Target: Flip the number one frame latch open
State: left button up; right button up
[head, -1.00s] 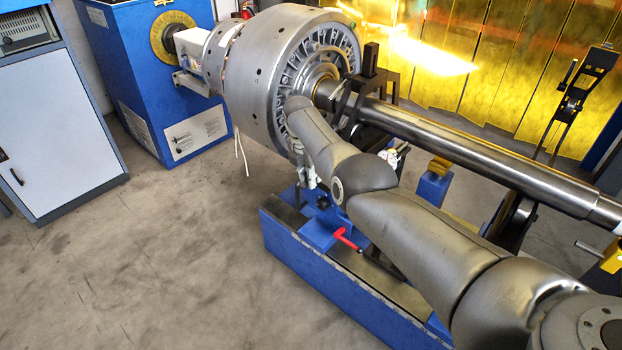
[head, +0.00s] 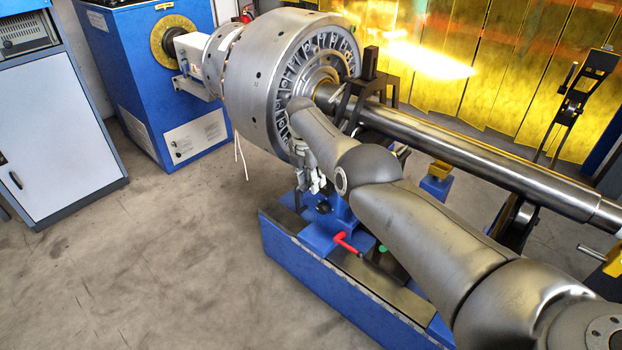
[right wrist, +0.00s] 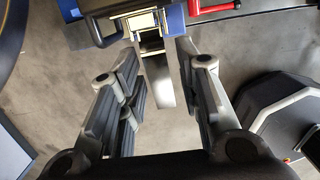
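A black frame (head: 372,92) stands around the steel shaft (head: 470,150), close to the face of the large grey rotor (head: 270,85). My arm covers its lower part. I cannot clearly make out its latch or tell whether it is open or shut. My right gripper (head: 313,180) hangs in front of the rotor's lower edge, above the blue base, partly hidden by my right arm. In the right wrist view the gripper (right wrist: 158,62) is open, fingers spread, with nothing gripped. My left gripper is not in view.
A red handle (head: 345,242) sticks out from the blue base (head: 300,265); it also shows in the right wrist view (right wrist: 212,7). A second black frame (head: 580,95) stands upright at right. Blue cabinets stand at left. The floor at front left is clear.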

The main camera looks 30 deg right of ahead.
aim_at(306, 186)
jog(key=shift+r, duration=0.1)
dwell(0.3)
jog(key=shift+w+a+r, duration=0.1)
jog(key=shift+a+r, duration=0.05)
jog(key=shift+r, duration=0.5)
notch_tip(306, 186, up, 10)
jog(key=a, duration=0.1)
jog(key=shift+s+a+r, duration=0.2)
jog(key=shift+s+a, duration=0.1)
jog(key=shift+s, duration=0.15)
